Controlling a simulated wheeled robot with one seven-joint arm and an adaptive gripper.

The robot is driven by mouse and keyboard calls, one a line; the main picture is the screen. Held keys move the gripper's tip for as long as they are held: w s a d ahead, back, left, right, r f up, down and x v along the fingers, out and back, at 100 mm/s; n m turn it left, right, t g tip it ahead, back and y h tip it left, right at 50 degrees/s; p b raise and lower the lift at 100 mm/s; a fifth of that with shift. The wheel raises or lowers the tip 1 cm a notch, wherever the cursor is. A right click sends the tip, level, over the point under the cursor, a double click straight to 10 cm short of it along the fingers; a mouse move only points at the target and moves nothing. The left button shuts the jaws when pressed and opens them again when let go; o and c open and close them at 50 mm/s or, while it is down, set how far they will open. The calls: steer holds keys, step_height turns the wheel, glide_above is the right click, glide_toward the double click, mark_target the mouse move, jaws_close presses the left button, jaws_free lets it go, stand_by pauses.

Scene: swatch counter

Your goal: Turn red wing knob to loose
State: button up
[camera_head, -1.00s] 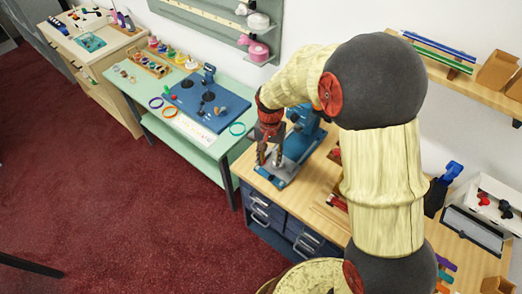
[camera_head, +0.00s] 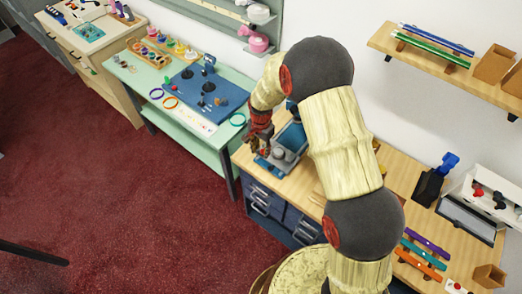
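My gripper (camera_head: 259,142) points down at the left end of the wooden counter, over or beside a blue device (camera_head: 290,141) with a grey plate. Its fingers are small and partly merge with the device, so I cannot tell whether they are open or shut. A small red spot (camera_head: 265,153) shows beside the fingertips; I cannot tell whether it is a wing knob or whether they touch it. Another red knob (camera_head: 478,189) is on a white box (camera_head: 461,188) at the far right, beside a black one (camera_head: 500,201), well away from my gripper.
The wooden counter (camera_head: 400,170) also holds a black and blue stand (camera_head: 432,184) and purple, teal and orange strips (camera_head: 427,243). A shelf (camera_head: 440,62) is above it. A green table (camera_head: 195,137) with a blue board stands to the left. Red carpet is clear in front.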

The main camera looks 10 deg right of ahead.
steer(key=shift+f, duration=0.25)
steer(key=shift+c, duration=0.5)
steer(key=c, duration=0.8)
